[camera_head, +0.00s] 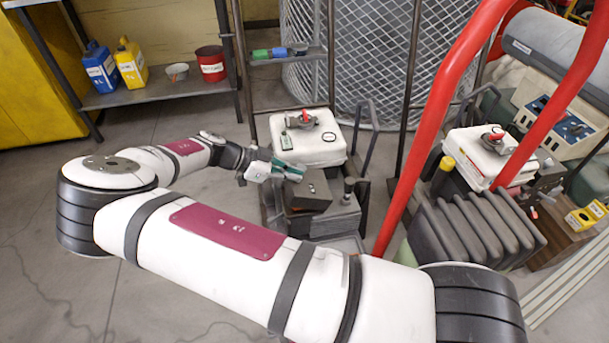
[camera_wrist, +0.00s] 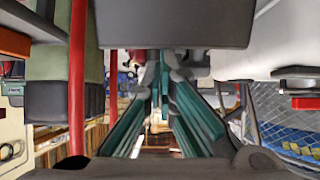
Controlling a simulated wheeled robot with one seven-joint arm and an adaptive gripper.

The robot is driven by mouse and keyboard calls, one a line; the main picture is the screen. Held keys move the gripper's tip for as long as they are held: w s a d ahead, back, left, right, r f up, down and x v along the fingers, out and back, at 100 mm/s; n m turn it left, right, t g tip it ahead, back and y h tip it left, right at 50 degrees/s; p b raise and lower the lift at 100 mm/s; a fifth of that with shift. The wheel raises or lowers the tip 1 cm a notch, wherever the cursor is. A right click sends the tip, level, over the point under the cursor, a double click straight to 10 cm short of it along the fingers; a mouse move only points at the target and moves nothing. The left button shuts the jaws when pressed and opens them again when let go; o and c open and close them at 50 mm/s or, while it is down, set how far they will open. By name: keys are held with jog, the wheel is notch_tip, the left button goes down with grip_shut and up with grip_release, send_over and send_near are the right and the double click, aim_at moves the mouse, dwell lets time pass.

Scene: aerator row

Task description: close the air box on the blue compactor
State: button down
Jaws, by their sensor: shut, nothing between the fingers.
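A compactor-like machine with a white tank (camera_head: 308,143) stands in the middle of the head view. No clearly blue body shows on it. A dark grey box (camera_head: 312,192), perhaps the air box, sits in front of the tank. Whether its cover is open or shut I cannot tell. My gripper (camera_head: 297,173), with teal fingers, is shut and empty at the box's upper left, between box and tank. Contact is unclear. In the wrist view the fingers (camera_wrist: 160,75) converge below a dark grey panel (camera_wrist: 175,25), with a white body (camera_wrist: 230,35) at the right.
A second machine with a white tank (camera_head: 477,155) stands at the right. A red bar (camera_head: 440,120) rises between the machines. A shelf (camera_head: 160,93) holds jugs and a red tin at the back left. Mesh (camera_head: 350,60) stands behind. The left floor (camera_head: 40,220) is clear.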

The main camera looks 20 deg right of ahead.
aim_at(287, 189)
jog(key=shift+w+a+f+h+b, duration=0.2)
jog(key=shift+a+f+h+b, duration=0.55)
jog(key=shift+f+b, duration=0.25)
jog(key=shift+w+a+f+b, duration=0.2)
jog(key=shift+a+f+b, duration=0.95)
jog(key=shift+b, duration=0.25)
